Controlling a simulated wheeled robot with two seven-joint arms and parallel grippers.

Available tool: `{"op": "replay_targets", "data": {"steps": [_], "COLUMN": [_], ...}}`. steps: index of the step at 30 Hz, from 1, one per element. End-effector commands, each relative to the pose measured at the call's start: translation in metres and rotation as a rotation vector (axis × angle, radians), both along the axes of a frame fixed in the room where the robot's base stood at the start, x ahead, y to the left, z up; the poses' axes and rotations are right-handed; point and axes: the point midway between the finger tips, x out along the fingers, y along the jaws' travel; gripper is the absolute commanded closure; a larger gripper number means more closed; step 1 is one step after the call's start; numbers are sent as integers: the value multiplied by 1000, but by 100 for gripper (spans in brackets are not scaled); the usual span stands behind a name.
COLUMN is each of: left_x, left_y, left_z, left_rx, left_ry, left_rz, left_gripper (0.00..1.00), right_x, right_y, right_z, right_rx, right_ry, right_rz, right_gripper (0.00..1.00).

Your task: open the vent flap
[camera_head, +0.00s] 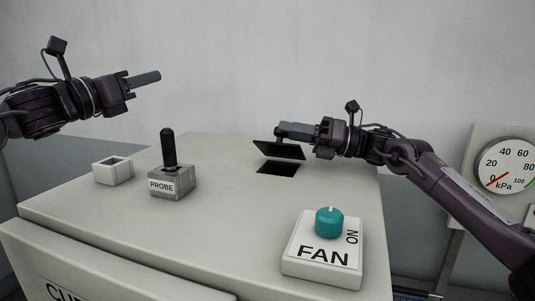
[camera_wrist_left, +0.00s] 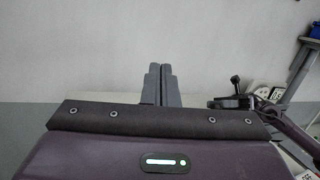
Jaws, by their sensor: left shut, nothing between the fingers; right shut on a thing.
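The vent flap (camera_head: 279,150) is a dark plate on the cabinet top, tilted up above a dark square opening (camera_head: 278,167). My right gripper (camera_head: 282,131) is at the flap's far upper edge, shut on a part of it; the exact grip point is small and partly hidden. My left gripper (camera_head: 157,77) is shut and empty, raised in the air at the left, well away from the flap. Its closed fingers also show in the left wrist view (camera_wrist_left: 161,86).
On the cabinet top (camera_head: 220,205) stand a black probe handle (camera_head: 168,148) in a grey PROBE block (camera_head: 172,184), a small white open box (camera_head: 113,171), and a FAN switch with a teal knob (camera_head: 329,222). A kPa gauge (camera_head: 503,167) is at the right.

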Motion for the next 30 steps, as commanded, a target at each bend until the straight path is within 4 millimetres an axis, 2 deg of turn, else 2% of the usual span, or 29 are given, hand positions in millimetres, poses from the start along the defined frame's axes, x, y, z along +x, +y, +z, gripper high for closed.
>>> {"op": "replay_targets", "data": {"steps": [1,2,3,5,6,9,12,15,20,25,30], "left_x": [-7,-12,-20,-36,-47,-70,-88,-99,-107,-100,-77], "left_y": [-31,-50,-78,-120,-142,-174,-190,-196,-198,-203,-211], "left_z": [6,4,-2,-19,-33,-65,-87,-100,-110,-116,-126], "left_rx": [58,93,139,210,249,320,366,386,399,395,396], "left_ry": [11,34,77,165,226,334,386,405,409,412,417], "left_rz": [-17,-25,-31,-29,-11,59,139,209,270,275,277], "left_gripper": [100,100,100,100,100,100,100,100,100,100,100], "right_x": [1,1,1,1,1,1,1,1,1,1,1], "right_y": [-1,-1,-1,-1,-1,-1,-1,-1,-1,-1,-1], "right_z": [1,1,1,1,1,1,0,0,0,0,0], "right_rx": [1,0,0,0,0,1,1,1,1,1,0], "right_ry": [-2,-2,-2,-2,-2,-2,-2,-1,-1,-1,-1], "right_rz": [-4,-3,-3,-3,-3,-4,-4,-4,-4,-3,-3], "right_gripper": [100,100,100,100,100,100,100,100,100,100,100]}}
